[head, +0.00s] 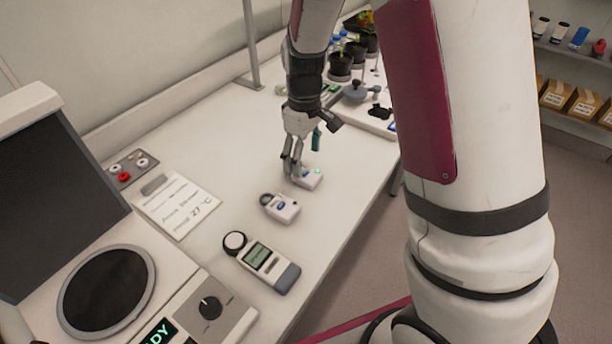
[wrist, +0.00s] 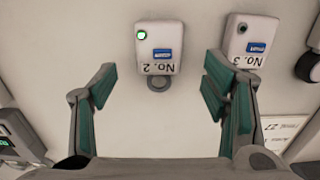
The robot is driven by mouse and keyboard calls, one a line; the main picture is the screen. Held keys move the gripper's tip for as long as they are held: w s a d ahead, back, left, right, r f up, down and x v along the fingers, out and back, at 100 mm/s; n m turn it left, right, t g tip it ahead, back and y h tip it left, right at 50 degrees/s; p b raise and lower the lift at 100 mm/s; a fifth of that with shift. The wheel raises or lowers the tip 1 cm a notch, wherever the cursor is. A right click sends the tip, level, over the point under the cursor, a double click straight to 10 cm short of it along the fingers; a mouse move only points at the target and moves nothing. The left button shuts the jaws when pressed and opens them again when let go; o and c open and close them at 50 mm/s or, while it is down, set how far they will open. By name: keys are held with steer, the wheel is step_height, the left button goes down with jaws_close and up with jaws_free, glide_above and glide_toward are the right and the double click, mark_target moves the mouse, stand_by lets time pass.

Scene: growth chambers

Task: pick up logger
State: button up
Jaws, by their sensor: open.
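Two small white loggers with blue labels lie on the white bench. The one marked No. 2 (wrist: 160,48) has a lit green light and a grey ring at its lower end; in the head view it is the logger (head: 310,181) under my gripper. The one marked No. 3 (wrist: 250,42) has a dark light; in the head view the other logger (head: 285,210) lies nearer, towards the meter. My gripper (wrist: 160,68) is open and points down at the bench. In the wrist view No. 2 shows between and beyond the fingers, with nothing held. In the head view the fingers (head: 293,167) partly hide No. 2.
A handheld meter (head: 265,265) with a round sensor lies nearer on the bench. A written sheet (head: 178,207) and a button panel (head: 132,170) lie to the left. Plant pots (head: 340,66) and a tray stand beyond my gripper.

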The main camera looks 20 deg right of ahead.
mark_target(305, 171)
steer(key=shift+f, duration=2.7)
